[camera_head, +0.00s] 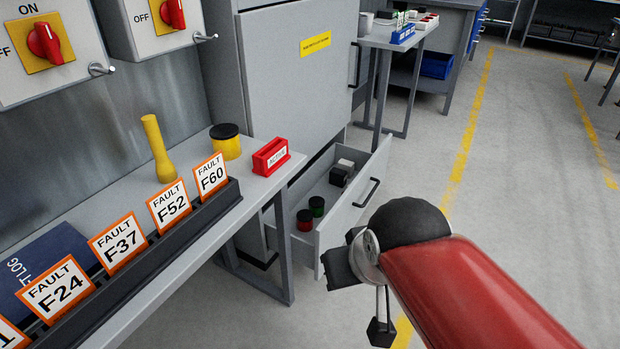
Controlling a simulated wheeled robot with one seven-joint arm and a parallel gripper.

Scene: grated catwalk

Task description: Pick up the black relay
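A small black block, which looks like the black relay (338,176), sits in the open grey drawer (345,213), towards its far end. A white block (346,164) is right behind it. My gripper (361,300) is in front of the drawer and to its lower right, apart from the relay. Its dark finger parts look spread apart with nothing between them. Part of the gripper is hidden behind my wrist.
A green-topped round part (317,204) and a red one (304,220) are in the drawer's near end. Floor at right is clear.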

